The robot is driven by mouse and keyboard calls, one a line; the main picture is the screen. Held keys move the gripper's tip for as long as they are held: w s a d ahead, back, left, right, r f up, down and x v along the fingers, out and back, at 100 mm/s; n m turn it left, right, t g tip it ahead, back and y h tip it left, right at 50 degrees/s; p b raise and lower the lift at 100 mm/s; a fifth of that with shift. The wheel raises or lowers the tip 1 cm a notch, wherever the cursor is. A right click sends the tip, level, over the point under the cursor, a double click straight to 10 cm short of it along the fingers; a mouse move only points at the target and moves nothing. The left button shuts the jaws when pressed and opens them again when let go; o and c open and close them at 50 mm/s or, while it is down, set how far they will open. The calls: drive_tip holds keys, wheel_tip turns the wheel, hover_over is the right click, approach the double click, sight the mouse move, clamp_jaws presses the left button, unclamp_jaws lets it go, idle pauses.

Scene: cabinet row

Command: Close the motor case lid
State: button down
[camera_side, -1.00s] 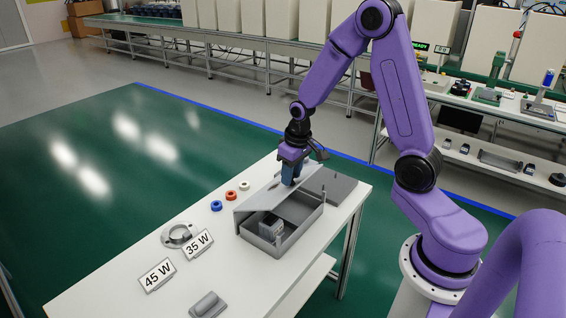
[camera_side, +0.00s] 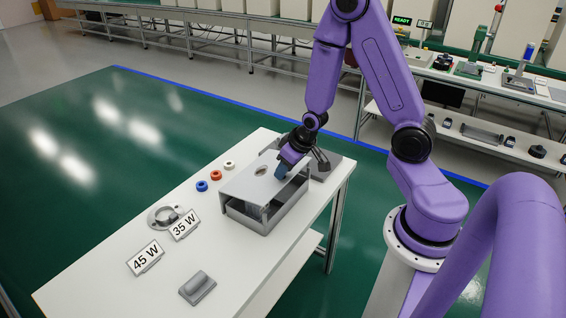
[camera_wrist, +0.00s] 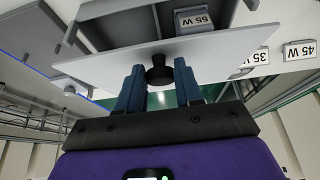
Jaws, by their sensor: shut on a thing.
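The grey motor case (camera_side: 268,217) sits on the white table. Its flat grey lid (camera_side: 240,184) is above the case, nearly level, with a gap still showing between lid and walls. In the wrist view the lid (camera_wrist: 105,66) shows as a slanted plate with a black knob (camera_wrist: 159,73). My gripper (camera_wrist: 159,86) has its two blue fingers on either side of that knob and is shut on it. In the side view my gripper (camera_side: 282,170) is tilted at the lid's right side. Inside the case, a block labelled 55 W (camera_wrist: 195,20) shows in the wrist view.
Blue (camera_side: 202,186), orange (camera_side: 216,175) and white (camera_side: 229,165) rings lie left of the case. A round metal part (camera_side: 160,218), signs 35 W (camera_side: 184,225) and 45 W (camera_side: 145,257), and a grey block (camera_side: 197,287) lie nearer. A dark grey plate (camera_side: 326,166) lies behind the case.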

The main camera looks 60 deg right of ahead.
sight(288, 179)
drive_tip(key=shift+s+f+t, duration=0.4)
drive_tip(key=shift+f+t, duration=0.05)
drive_tip(key=shift+f, duration=0.35)
drive_tip(key=shift+s+f+t, duration=0.4)
drive_tip(key=shift+f+t, duration=0.05)
drive_tip(key=shift+f, duration=0.35)
drive_tip(key=c, duration=0.8)
unclamp_jaws()
drive_tip(key=shift+r, duration=0.1)
drive_tip(key=shift+o, duration=0.2)
drive_tip(key=shift+w, duration=0.15)
drive_tip(key=shift+r, duration=0.15)
